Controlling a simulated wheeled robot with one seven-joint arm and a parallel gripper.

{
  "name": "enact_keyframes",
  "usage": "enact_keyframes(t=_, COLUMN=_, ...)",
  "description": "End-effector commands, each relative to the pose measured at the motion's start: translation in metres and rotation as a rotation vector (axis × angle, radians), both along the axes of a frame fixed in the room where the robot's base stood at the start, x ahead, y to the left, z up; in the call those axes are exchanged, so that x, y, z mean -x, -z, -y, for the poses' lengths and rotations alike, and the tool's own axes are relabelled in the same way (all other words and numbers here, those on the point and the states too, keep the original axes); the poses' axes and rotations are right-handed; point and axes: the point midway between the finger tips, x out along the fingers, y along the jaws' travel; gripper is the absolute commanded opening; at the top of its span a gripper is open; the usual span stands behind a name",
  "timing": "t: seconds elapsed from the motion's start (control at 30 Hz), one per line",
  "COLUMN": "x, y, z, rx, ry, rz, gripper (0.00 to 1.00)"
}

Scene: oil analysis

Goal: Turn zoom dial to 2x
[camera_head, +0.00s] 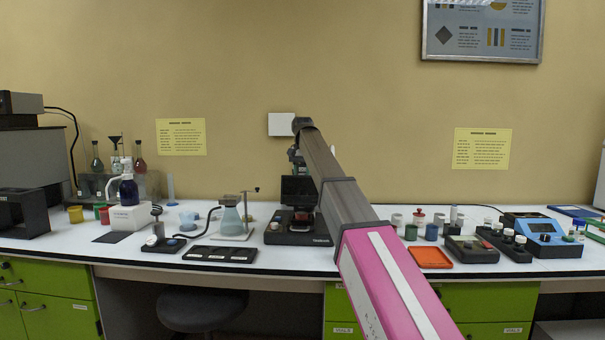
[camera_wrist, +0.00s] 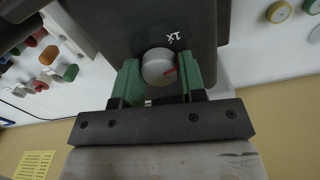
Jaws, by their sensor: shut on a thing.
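The zoom dial (camera_wrist: 159,67) is a round grey knob with a red pointer line, on a dark device body (camera_wrist: 140,22). A white "1x" mark (camera_wrist: 174,38) shows beside it, upper right in the wrist view. The red line points to the right of the picture. My gripper (camera_wrist: 158,75) has green fingers, one on each side of the dial, and is shut on it. In the head view the dark device (camera_head: 299,190) stands mid-bench. My arm hides part of it, and the dial and my fingers cannot be made out there.
A flask on a stand (camera_head: 232,222) and a dark tray (camera_head: 220,254) lie left of the device. An orange tray (camera_head: 430,257), small jars and a blue instrument (camera_head: 541,232) stand to the right. A stool (camera_head: 200,309) is under the bench.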

Motion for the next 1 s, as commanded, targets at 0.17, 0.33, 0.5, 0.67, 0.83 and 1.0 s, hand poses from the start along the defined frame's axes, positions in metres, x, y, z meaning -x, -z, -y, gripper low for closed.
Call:
enact_keyframes(t=0.17, x=0.0, y=-0.0003, z=-0.0002, rx=-0.001, ry=0.15, rz=0.0, gripper=0.14)
enact_keyframes(t=0.33, x=0.0, y=-0.0004, z=-0.0002, rx=-0.001, ry=0.279, rz=0.0, gripper=0.14)
enact_keyframes(t=0.5, x=0.0, y=-0.0005, z=-0.0002, rx=-0.001, ry=0.331, rz=0.0, gripper=0.14)
enact_keyframes(t=0.67, x=0.0, y=-0.0005, z=-0.0003, rx=-0.001, ry=0.333, rz=0.0, gripper=0.14)
enact_keyframes(t=0.83, x=0.0, y=-0.0006, z=-0.0003, rx=-0.001, ry=0.332, rz=0.0, gripper=0.54)
enact_keyframes(t=1.0, x=0.0, y=-0.0004, z=-0.0002, rx=-0.001, ry=0.332, rz=0.0, gripper=0.63)
